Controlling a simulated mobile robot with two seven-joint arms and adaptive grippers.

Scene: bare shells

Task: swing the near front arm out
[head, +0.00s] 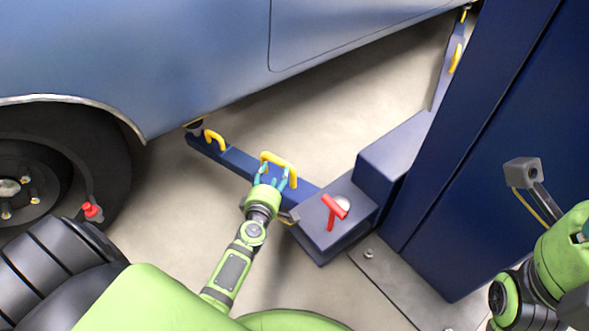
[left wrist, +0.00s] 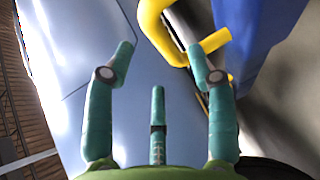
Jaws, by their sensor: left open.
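The near front arm (head: 232,160) is a blue beam running from a blue pivot block (head: 325,228) at the post's foot toward the car's underside. A dark pad (head: 195,127) sits at its outer end. It carries one yellow handle (head: 214,138) near the pad and another yellow handle (head: 284,163) nearer the block. My left gripper (head: 273,173) is open at this second handle. In the left wrist view the handle (left wrist: 154,28) lies just beyond the fingertips, toward the right finger. Whether they touch is unclear.
A blue post (head: 460,170) stands at the right, with a red T-handle (head: 333,207) on the block. A second blue arm (head: 446,70) extends beyond it. The blue car (head: 190,50) and its wheel (head: 55,165) border the left. Concrete floor below the beam is clear.

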